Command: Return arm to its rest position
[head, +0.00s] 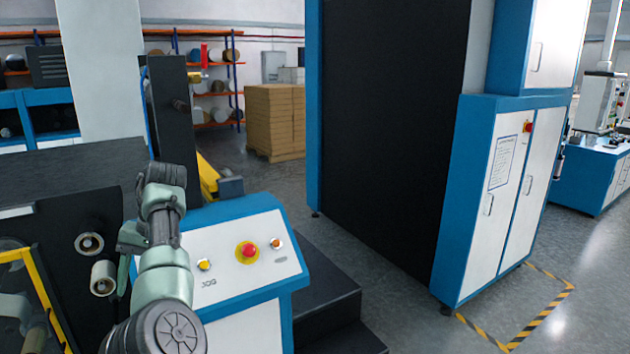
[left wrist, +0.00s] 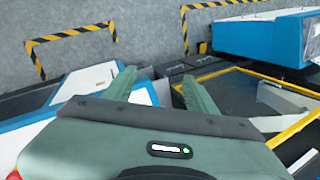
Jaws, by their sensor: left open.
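My left arm rises from the bottom of the head view in front of a blue-and-white control panel (head: 235,290). Its gripper is mostly hidden behind the arm there. In the left wrist view my left gripper (left wrist: 158,78) has its two green fingers spread apart, with nothing between them. The panel carries a yellow button (head: 204,264) marked JOG, a red emergency button (head: 248,252) on a yellow base and an orange button (head: 276,243). My right gripper is in neither view.
A dark machine with rollers (head: 90,244) and a yellow-framed guard (head: 45,300) stands at left, close to the arm. A tall blue-and-white cabinet (head: 505,200) stands at right. Brown boxes (head: 274,120) are stacked behind.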

